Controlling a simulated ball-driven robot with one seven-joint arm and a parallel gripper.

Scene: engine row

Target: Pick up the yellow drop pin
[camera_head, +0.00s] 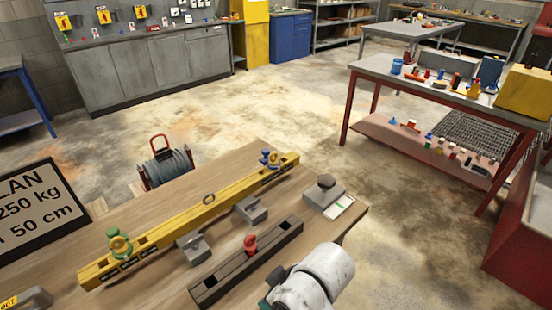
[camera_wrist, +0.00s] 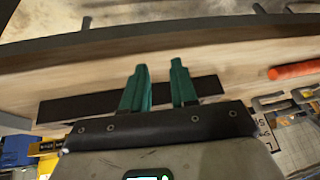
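A long yellow beam (camera_head: 170,225) lies diagonally across the wooden table in the head view. At its left end stands a green piece with a yellow ring-shaped part (camera_head: 119,246); I cannot tell for sure that this is the yellow drop pin. A small dull-yellow ring (camera_head: 208,198) shows at the beam's middle. My gripper (camera_head: 268,301) is at the bottom of the head view, right of the beam and apart from it, partly cut off. In the wrist view my gripper's green fingers (camera_wrist: 160,85) stand apart with nothing between them.
A dark slotted bar (camera_head: 245,262) with a red pin (camera_head: 250,243) lies between the beam and my gripper. Grey blocks (camera_head: 194,248) stand beside the beam. A grey block with a knob (camera_head: 324,190) is at the table's right.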

